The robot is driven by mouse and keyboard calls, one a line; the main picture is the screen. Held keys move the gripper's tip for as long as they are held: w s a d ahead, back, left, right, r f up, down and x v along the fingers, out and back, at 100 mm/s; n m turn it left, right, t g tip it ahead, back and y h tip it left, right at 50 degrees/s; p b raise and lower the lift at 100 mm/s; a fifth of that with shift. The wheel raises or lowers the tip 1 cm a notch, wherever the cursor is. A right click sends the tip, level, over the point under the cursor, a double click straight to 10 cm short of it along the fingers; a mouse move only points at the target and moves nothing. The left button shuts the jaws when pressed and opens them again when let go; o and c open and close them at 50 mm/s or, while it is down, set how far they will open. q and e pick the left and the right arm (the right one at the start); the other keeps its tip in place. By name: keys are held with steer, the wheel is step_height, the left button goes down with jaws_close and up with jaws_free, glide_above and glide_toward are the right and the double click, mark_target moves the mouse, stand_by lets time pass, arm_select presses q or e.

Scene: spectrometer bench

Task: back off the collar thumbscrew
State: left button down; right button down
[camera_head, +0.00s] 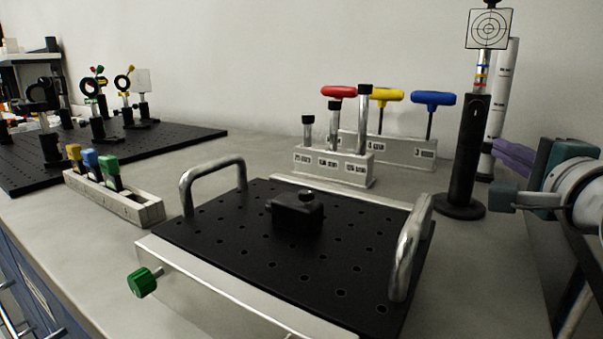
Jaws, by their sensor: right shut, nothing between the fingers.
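A black post holder (465,160) stands upright on a round base at the right. Its post carries coloured bands and a square target card (490,29) on top. The collar area (479,101) is at the top of the holder; a thumbscrew there is too small and dark to make out clearly. My right gripper (503,197) comes in from the right edge, its dark tip just right of the holder's foot and below the collar. It is shut and empty, apart from the holder as far as I can tell. My left gripper is not in view.
A black breadboard (245,225) with two metal handles, a small black block (297,213) and a green knob (142,282) fills the front. Behind it are a rack of posts (333,167) and hex keys (412,151). A white graduated tube (504,90) stands behind the post.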

steer(key=shift+d+f+b, duration=0.3)
steer(key=shift+d, duration=0.05)
stand_by(0.5)
steer(key=shift+f, duration=0.15)
steer(key=shift+f+p, duration=0.15)
steer(key=shift+p, duration=0.15)
steer(key=shift+f, duration=0.35)
steer(key=shift+a, duration=0.15)
stand_by(0.5)
steer(key=shift+s+p, duration=0.1)
steer(key=shift+p, duration=0.2)
